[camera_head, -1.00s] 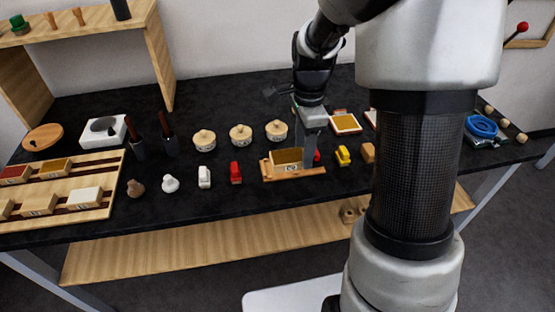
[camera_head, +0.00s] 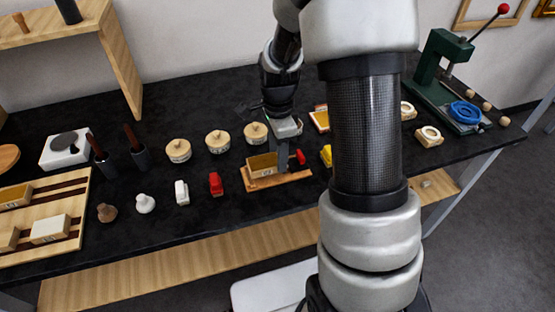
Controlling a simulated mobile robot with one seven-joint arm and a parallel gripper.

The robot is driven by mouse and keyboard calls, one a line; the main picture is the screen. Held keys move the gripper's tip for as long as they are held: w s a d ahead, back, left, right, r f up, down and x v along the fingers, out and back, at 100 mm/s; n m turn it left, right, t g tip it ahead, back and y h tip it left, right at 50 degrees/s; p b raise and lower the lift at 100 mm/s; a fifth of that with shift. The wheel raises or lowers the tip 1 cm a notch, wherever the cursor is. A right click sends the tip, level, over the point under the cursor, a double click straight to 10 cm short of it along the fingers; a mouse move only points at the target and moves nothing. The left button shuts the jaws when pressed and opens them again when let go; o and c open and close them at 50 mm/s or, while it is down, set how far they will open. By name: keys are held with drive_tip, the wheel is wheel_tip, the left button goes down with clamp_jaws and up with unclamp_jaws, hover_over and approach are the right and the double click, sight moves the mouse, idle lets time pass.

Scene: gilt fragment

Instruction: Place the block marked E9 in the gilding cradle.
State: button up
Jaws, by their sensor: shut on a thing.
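A wooden block with a gold top (camera_head: 262,164) sits at the wooden cradle (camera_head: 292,178), toward the cradle's left side. Its front carries a small pale label that is too small to read surely as E9. My gripper (camera_head: 281,160) points down at the block's right end, over the cradle, and is shut on the block. One finger shows; the other is hidden. I cannot tell whether the block rests fully on the cradle's base.
A red figure (camera_head: 216,184) and a white one (camera_head: 182,193) stand left of the cradle. Round lidded pots (camera_head: 218,141) stand behind. A wooden rack (camera_head: 77,218) with blocks lies at left. A green press (camera_head: 440,75) stands at right. My arm hides part of the table.

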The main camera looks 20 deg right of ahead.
drive_tip(key=shift+f, duration=1.1)
drive_tip(key=shift+f, duration=0.1)
drive_tip(key=shift+f, duration=0.15)
drive_tip(key=o, duration=1.1)
drive_tip(key=shift+o, duration=0.2)
